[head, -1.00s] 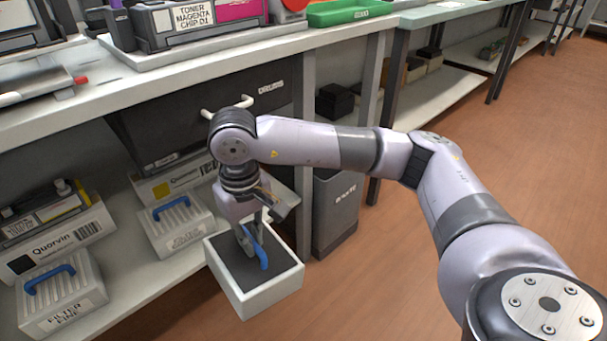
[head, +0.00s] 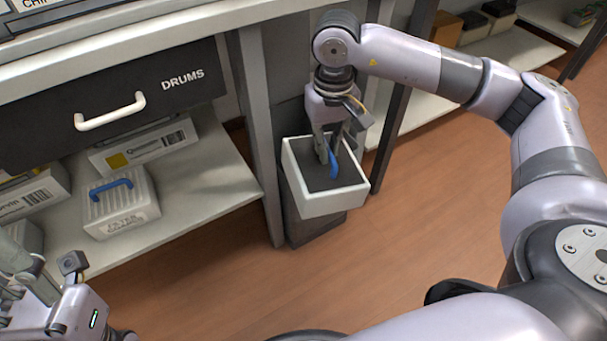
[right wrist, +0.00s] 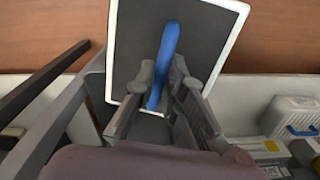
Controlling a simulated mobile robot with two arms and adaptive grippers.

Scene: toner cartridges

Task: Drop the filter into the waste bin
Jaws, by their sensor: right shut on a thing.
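The filter (head: 335,204) is a white box with a dark grey top and a blue handle. My right gripper (head: 328,158) is shut on the blue handle and holds the filter slightly tilted. The right wrist view also shows the filter (right wrist: 205,45), with the handle between the fingers. The dark grey waste bin (head: 312,232) stands on the floor right below the filter in the head view. The filter hides its opening, so I cannot tell the gap between them. My left gripper (head: 48,275) is at the lower left, empty-looking and partly cut off.
A second filter (head: 122,212) with a blue handle sits on the lower shelf (head: 215,185), near Quorvin boxes (head: 140,148). The dark DRUMS drawer (head: 170,100) is above. A bench leg (head: 262,140) stands just left of the bin. The floor (head: 430,220) to the right is clear.

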